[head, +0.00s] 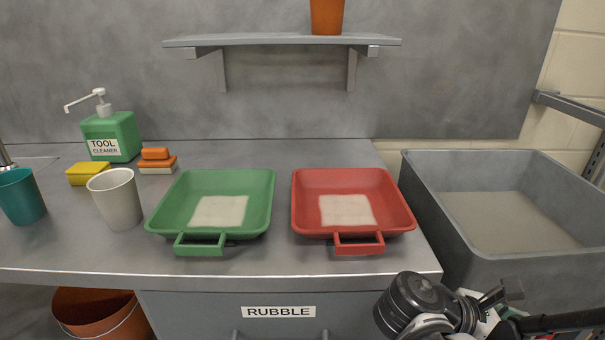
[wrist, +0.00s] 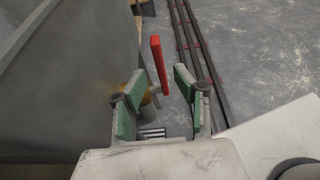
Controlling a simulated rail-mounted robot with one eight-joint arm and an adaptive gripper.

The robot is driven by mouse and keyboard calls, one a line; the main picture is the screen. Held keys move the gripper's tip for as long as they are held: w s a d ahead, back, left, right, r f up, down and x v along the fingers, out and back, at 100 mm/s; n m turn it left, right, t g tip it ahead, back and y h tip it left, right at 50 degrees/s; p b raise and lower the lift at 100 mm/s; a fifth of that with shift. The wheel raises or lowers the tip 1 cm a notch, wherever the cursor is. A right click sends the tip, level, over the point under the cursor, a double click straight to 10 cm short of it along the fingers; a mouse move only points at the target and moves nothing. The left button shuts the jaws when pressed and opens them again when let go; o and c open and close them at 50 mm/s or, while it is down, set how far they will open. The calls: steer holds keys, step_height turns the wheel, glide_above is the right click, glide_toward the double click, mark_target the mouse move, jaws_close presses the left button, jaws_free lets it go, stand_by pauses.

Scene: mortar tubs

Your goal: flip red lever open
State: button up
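The red lever (wrist: 158,62) shows in the wrist view as a long flat bar. It runs from above the fingertips down between them. A brass-coloured fitting (wrist: 147,97) shows beside its lower end, partly hidden by the left finger. My gripper (wrist: 161,84) is open, with green pads on both fingers. The lever's lower end appears in the gap between them, and I see no clear contact. In the head view my gripper (head: 497,302) is at the lower right, in front of the grey tub. The lever is not visible in the head view.
A large grey tub (head: 555,262) stands right of the counter (head: 285,268). Green (head: 258,195) and red (head: 375,180) trays sit on the counter. In the wrist view a grey wall (wrist: 60,80) is close on the left. Dark rails (wrist: 190,45) cross the open floor at right.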

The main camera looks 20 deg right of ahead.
steer(key=v, duration=0.8)
steer(key=shift+a, duration=0.25)
steer(key=shift+r, duration=0.15)
stand_by(0.4)
